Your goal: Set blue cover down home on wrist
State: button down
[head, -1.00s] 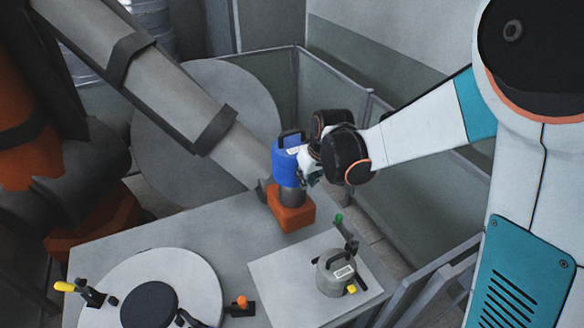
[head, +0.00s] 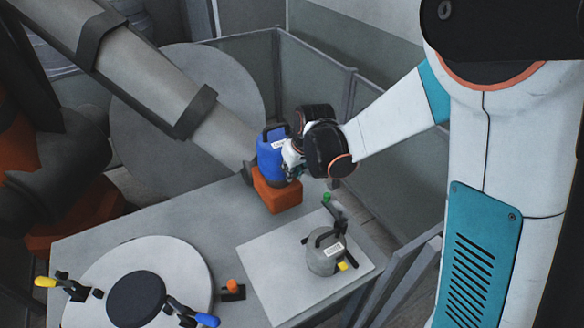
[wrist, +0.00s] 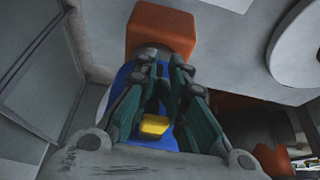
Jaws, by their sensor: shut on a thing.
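The blue cover (head: 271,158) has a black handle on top and a white label. It is upright on the wrist, whose orange block (head: 277,194) shows below it at the end of the big grey arm. Little or none of the wrist's grey neck shows between them in the head view; I cannot tell whether the cover is fully seated. My gripper (head: 292,165) is at the cover's right side, shut on it. In the wrist view, my fingers (wrist: 160,105) flank a yellow tab (wrist: 155,126) in front of the blue cover (wrist: 123,78), with the orange block (wrist: 160,32) beyond.
A grey cover (head: 326,258) with a handle and yellow tab stands on a white board (head: 265,272) to the front right. A round white mould (head: 190,268) with clamps is at the front left. Grey panels (head: 312,75) enclose the back and right.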

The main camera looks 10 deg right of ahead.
jog(key=shift+f+b, duration=1.15)
jog(key=shift+f, duration=1)
jog(key=shift+f+b, duration=0.8)
jog(key=c, duration=1.5)
grip_release()
jog(key=shift+o, duration=0.2)
jog(key=v, duration=1.2)
jog(key=s+d+f+m+t+b, duration=0.1)
jog(key=s+d+f+b, duration=0.1)
jog(key=s, duration=0.5)
jog(key=s+d+f+m+t+h+b, duration=0.1)
jog(key=s+d+m+b, duration=0.1)
jog(key=s+d+b, duration=0.3)
jog(key=s+d+f+m+t+b, duration=0.1)
jog(key=s+d+f+b, duration=0.1)
jog(key=s+b, duration=0.3)
jog(key=s+d, duration=0.1)
jog(key=s, duration=0.3)
jog(key=shift+s+d+f+m+h, duration=0.3)
jog(key=shift+s+d+h, duration=0.05)
jog(key=shift+d+h, duration=0.05)
